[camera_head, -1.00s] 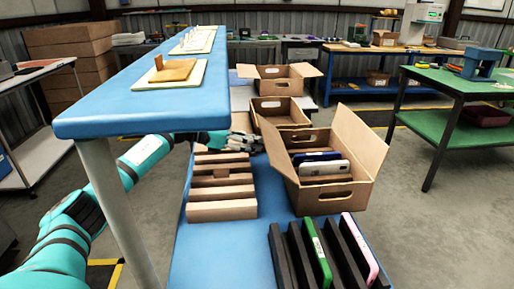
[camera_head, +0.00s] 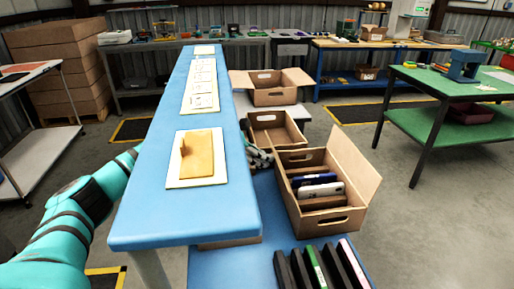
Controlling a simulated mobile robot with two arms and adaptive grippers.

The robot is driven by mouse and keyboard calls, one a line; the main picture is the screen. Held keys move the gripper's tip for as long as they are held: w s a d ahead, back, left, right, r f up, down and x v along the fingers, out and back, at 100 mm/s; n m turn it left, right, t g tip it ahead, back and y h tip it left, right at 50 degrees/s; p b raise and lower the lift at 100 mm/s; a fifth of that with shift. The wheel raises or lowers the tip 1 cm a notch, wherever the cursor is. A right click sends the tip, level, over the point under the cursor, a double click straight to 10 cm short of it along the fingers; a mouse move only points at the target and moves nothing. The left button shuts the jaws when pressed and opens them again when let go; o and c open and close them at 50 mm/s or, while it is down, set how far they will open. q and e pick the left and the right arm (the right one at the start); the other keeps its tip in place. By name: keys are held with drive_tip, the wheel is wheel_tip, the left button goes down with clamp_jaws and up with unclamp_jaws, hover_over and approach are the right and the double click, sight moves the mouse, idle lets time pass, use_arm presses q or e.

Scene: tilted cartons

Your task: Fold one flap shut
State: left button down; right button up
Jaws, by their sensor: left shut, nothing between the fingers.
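The nearest carton (camera_head: 312,222) is brown cardboard and stands tilted on the lower blue surface. Its right flap (camera_head: 355,167) stands up and leans outward. No raised flap shows on its left side. Inside it are a white and blue device (camera_head: 321,190) and a brown piece at the near wall. My left gripper (camera_head: 260,158) is at the carton's left side, partly hidden behind the raised blue tabletop. It is shut and holds nothing; I cannot tell whether it touches the carton. My right gripper is not in view.
The raised blue tabletop (camera_head: 180,222) covers part of my left arm. Two more cartons stand behind: a middle one (camera_head: 285,128) and a far one (camera_head: 275,96) with side flaps spread. A dark slotted rack (camera_head: 322,268) is in front.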

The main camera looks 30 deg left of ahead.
use_arm(q)
drive_tip(key=w+d+r, duration=0.2)
drive_tip(key=d, duration=0.1)
drive_tip(key=shift+w+r, duration=0.1)
drive_tip(key=shift+w, duration=0.1)
drive_tip(key=shift+w+d+r+b, duration=0.2)
drive_tip(key=shift+w+d+b, duration=0.1)
drive_tip(key=shift+w+d, duration=0.7)
drive_tip(key=shift+d, duration=0.25)
drive_tip(key=shift+w+d, duration=0.25)
drive_tip(key=shift+d, duration=0.25)
